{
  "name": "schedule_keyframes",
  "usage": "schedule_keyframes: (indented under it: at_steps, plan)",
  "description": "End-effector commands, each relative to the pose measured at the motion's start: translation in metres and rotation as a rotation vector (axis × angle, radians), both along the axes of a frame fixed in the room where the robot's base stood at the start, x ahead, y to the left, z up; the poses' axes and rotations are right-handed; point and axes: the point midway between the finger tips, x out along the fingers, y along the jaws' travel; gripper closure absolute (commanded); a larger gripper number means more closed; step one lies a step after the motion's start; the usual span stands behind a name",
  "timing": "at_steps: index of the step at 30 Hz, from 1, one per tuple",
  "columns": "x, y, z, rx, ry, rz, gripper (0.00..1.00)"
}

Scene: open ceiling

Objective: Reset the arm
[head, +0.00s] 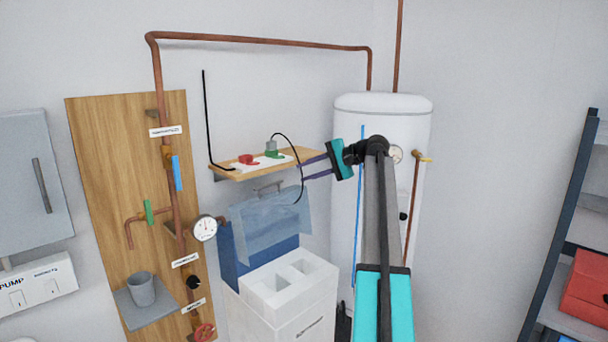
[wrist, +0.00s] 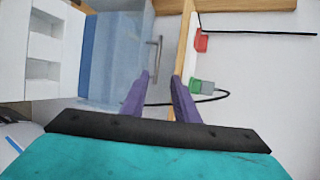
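My gripper (head: 303,169) is at the right end of a small wooden shelf (head: 235,174), in front of the white tank. In the wrist view my gripper (wrist: 161,78) shows two purple fingers standing apart with nothing between them. My arm reaches up from the bottom of the head view and bends left at the wrist. Whether the fingers touch the shelf, I cannot tell.
A red piece (head: 246,158) and a green plug (head: 272,148) with a black cable sit on the shelf. The tank (head: 350,115) stands close behind my arm. A red box (head: 587,285) is on a rack at right.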

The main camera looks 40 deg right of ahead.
Motion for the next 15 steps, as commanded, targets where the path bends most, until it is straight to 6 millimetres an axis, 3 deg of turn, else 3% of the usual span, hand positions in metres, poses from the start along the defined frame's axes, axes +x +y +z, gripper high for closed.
schedule_keyframes:
  at_steps: [11,15]
  plan:
    - [0.0005,0.0003,-0.0005,0.000,0.000,0.000,0.72]
    - [0.0021,0.0054,-0.0090,-0.001,0.010,0.004,0.72]
